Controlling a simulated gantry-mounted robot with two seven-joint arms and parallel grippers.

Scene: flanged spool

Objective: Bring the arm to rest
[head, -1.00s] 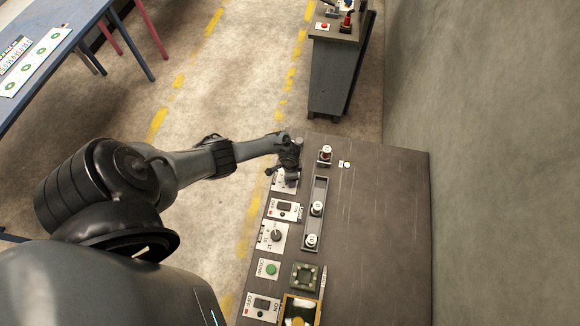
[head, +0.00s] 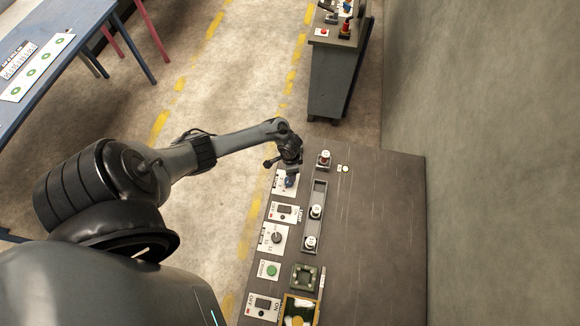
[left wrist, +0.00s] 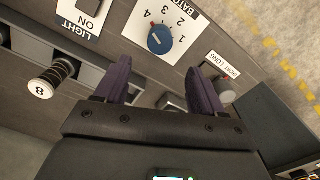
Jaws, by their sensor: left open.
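My left arm reaches in from the left in the head view. Its gripper (head: 288,163) is over the far left edge of the dark panel table (head: 375,230), close to a blue knob (head: 290,181). In the left wrist view the gripper (left wrist: 162,88) has its two dark purple fingers apart with nothing between them. The blue knob (left wrist: 160,39) sits on a white plate numbered around it, beyond the fingertips. A grey round knob (left wrist: 227,88) by a "SHORT LONG" label is beside the right finger; I cannot tell if they touch. My right gripper is not in view.
Along the table's left side are switch plates, a black dial (head: 277,237) and a green button (head: 271,271). White-topped spools (head: 316,211) stand along a slotted tray. A grey cabinet (head: 332,80) stands behind. The table's right half is bare.

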